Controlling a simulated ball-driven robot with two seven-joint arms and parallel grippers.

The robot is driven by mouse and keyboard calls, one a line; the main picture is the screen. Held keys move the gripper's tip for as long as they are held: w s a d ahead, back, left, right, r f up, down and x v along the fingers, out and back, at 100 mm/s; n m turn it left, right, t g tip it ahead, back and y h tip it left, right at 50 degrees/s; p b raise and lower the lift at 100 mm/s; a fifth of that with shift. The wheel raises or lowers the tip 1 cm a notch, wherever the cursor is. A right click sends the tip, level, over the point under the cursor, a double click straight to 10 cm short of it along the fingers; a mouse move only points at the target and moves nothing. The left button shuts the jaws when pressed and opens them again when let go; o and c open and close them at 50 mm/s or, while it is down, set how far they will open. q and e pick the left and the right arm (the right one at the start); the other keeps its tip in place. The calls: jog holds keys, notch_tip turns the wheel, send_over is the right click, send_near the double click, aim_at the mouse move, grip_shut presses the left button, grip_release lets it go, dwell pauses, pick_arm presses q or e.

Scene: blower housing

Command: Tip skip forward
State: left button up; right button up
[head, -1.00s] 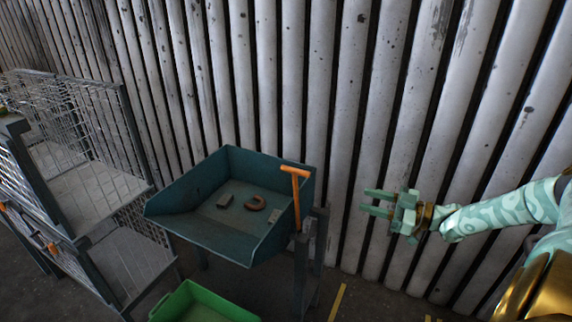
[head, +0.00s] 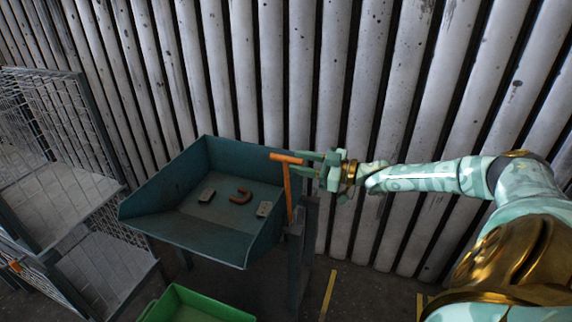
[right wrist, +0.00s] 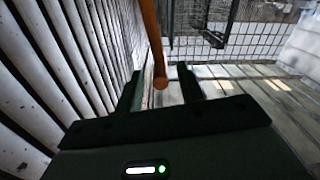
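The blue-green skip (head: 190,232) stands level on a frame by the wall, its low lip toward the lower left. An orange T-shaped handle (head: 288,185) rises from its right side. My right gripper (head: 297,163) is at the top of this handle, coming from the right, its fingers open. In the right wrist view the handle (right wrist: 150,40) ends in the gap between the spread fingertips (right wrist: 160,85), with space on both sides. My left gripper is out of view.
A green bin (head: 195,305) sits on the floor below the skip's front. A wire-mesh cage rack (head: 60,150) stands at the left. A corrugated metal wall (head: 345,80) runs close behind. Yellow floor markings (head: 328,295) lie to the right.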

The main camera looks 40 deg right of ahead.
aim_at(288, 159)
jog(key=x, duration=0.4)
jog(key=shift+a+b, duration=0.1)
jog(key=shift+b, duration=0.2)
grip_shut()
